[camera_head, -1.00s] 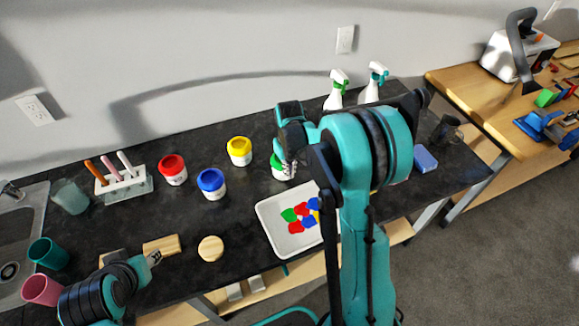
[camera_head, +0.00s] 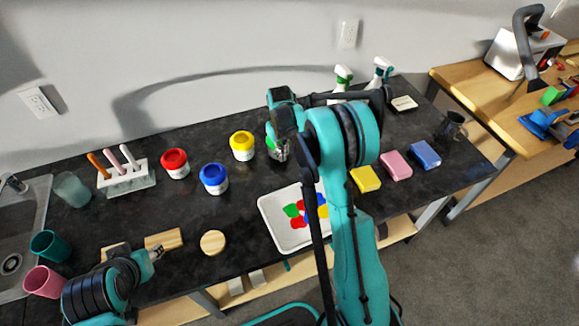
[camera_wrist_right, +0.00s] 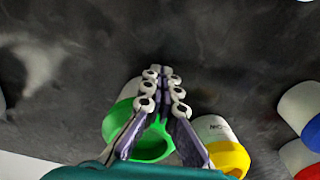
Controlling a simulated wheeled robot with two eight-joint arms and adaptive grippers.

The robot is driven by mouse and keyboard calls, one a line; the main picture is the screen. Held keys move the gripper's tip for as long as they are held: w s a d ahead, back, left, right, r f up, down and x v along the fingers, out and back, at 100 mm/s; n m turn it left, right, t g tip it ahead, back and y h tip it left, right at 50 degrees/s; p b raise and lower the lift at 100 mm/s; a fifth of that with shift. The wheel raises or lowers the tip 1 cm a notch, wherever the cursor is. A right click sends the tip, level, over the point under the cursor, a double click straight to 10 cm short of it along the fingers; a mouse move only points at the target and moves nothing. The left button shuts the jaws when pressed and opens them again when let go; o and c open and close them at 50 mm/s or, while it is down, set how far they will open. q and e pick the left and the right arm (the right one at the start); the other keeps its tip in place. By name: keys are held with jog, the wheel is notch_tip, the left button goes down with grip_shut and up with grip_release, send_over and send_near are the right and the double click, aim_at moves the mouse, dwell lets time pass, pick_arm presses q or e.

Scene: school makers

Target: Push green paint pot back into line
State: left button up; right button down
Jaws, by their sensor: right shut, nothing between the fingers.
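The green paint pot (camera_head: 271,144) stands at the back of the dark counter, right of the yellow pot (camera_head: 242,146), and is mostly hidden behind my right gripper (camera_head: 281,155). In the right wrist view, the green pot's rim (camera_wrist_right: 152,148) shows beneath and between the finger links of my right gripper (camera_wrist_right: 163,73), which is shut and empty. I cannot tell whether they touch. The red pot (camera_head: 175,163) is farther left; the blue pot (camera_head: 213,179) stands nearer the front. My left gripper (camera_head: 157,254) is low at the left, its jaw state unclear.
A white paint tray (camera_head: 284,238) lies in front of the green pot. Spray bottles (camera_head: 342,80) stand behind to the right. Yellow, pink and blue sponges (camera_head: 396,166) lie right of my arm. A wooden disc (camera_head: 213,243) and cups (camera_head: 48,250) are at left.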

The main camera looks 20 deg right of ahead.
jog(key=w, duration=0.4)
jog(key=shift+w, duration=0.4)
notch_tip(320, 180, up, 10)
jog(key=p, duration=0.6)
jog(key=s+a+r+t, duration=0.2)
jog(key=s+r, duration=0.5)
jog(key=s+a+r+t, duration=0.1)
jog(key=s+a+r, duration=0.2)
jog(key=s+r, duration=0.35)
jog(key=s+a+f+t, duration=0.1)
jog(key=s+t, duration=0.1)
jog(key=s, duration=0.6)
jog(key=s+a+f+t+b, duration=0.1)
jog(key=s+t, duration=0.1)
jog(key=s, duration=0.7)
jog(key=shift+s+a+f, duration=0.15)
jog(key=shift+a+f, duration=0.05)
jog(key=shift+f, duration=0.2)
